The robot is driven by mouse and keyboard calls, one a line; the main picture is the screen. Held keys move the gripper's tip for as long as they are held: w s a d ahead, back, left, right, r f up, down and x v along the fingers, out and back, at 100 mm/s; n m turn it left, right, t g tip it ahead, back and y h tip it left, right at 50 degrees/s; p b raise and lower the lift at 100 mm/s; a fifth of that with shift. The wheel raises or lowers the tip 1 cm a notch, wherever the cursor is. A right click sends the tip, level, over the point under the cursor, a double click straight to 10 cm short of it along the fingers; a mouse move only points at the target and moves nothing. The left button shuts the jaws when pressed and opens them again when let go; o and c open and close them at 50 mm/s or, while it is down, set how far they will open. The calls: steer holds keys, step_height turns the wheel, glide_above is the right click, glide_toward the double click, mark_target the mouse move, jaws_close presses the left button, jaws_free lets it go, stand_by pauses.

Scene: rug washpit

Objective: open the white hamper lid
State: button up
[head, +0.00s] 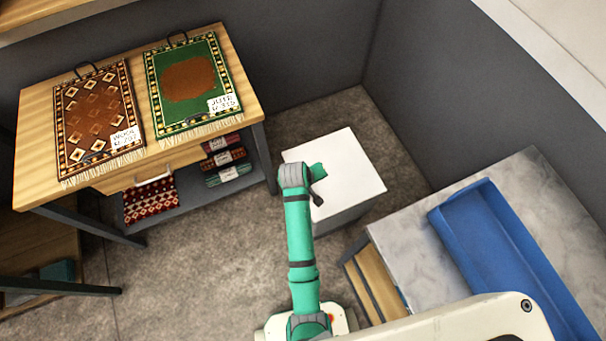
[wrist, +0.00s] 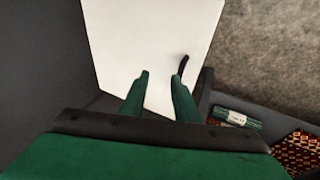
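The white hamper stands on the floor in the corner, its flat white lid (head: 350,165) lying shut on top. The lid also fills the upper middle of the wrist view (wrist: 150,35). My gripper (head: 319,172) is over the lid's left part in the head view. In the wrist view my gripper (wrist: 160,77) has its two green fingers apart, with only white lid showing between them. A small dark curved piece, seemingly a handle (wrist: 183,65), shows at the lid's edge beside the right finger, outside the gap. I cannot tell whether the fingers touch the lid.
A wooden table (head: 190,165) with two patterned rugs stands left of the hamper, rolled rugs (head: 228,165) on its shelf. A grey-topped counter with a blue tray (head: 500,250) stands at the right. Dark grey walls close off the back. Bare floor (head: 215,250) lies in front.

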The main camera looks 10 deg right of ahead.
steer(key=w+a+r+g+y, duration=0.1)
steer(key=w+a+r+g, duration=0.2)
steer(key=w+a+r, duration=0.2)
steer(key=x, duration=1.1)
steer(key=shift+s, duration=0.15)
steer(key=shift+c, duration=0.7)
steer(key=shift+a, duration=0.1)
jaws_close()
